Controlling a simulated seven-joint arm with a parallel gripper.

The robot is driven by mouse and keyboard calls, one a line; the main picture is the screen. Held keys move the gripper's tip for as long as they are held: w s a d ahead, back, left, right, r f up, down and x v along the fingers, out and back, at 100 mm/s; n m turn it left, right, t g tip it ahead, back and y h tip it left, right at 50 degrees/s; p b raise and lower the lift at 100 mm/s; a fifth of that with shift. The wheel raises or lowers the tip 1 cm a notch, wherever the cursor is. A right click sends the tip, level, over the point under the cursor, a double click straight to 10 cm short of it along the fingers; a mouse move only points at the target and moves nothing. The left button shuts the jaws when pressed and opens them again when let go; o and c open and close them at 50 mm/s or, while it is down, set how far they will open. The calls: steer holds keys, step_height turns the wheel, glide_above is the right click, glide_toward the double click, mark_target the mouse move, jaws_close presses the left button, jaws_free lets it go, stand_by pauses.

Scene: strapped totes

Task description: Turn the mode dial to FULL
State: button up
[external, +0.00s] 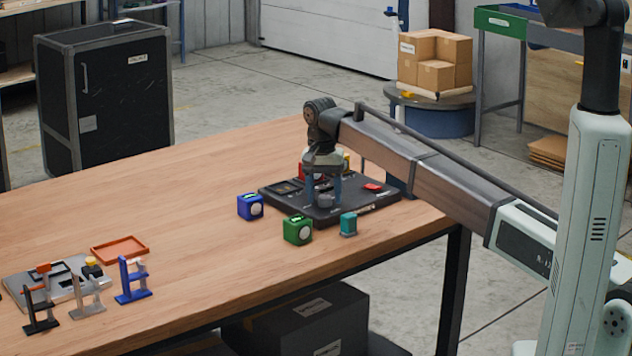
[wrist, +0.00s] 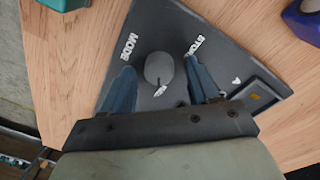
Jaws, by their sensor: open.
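The mode dial (wrist: 159,68) is a round grey knob on a dark control panel (external: 350,202). In the wrist view, MODE is printed to its left and a word that looks like STOW to its upper right. A white mark shows at the knob's lower edge; I cannot read FULL anywhere. The dial also shows in the external view (external: 325,202), low between the fingers. My gripper (external: 324,192) is open and points down over the panel, its blue fingers on either side of the dial. In the wrist view a gap shows between the knob and each finger.
A blue block (external: 250,207), a green block (external: 297,230) and a teal block (external: 348,224) stand close around the panel. A red button (external: 373,187) sits on its right part. An orange tray (external: 120,249) and small stands lie at left; the table between is clear.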

mark_target(322, 196)
steer(key=shift+r, duration=0.1)
step_height(322, 196, up, 14)
steer(key=shift+a, duration=0.35)
steer(key=shift+f, duration=0.2)
stand_by(0.5)
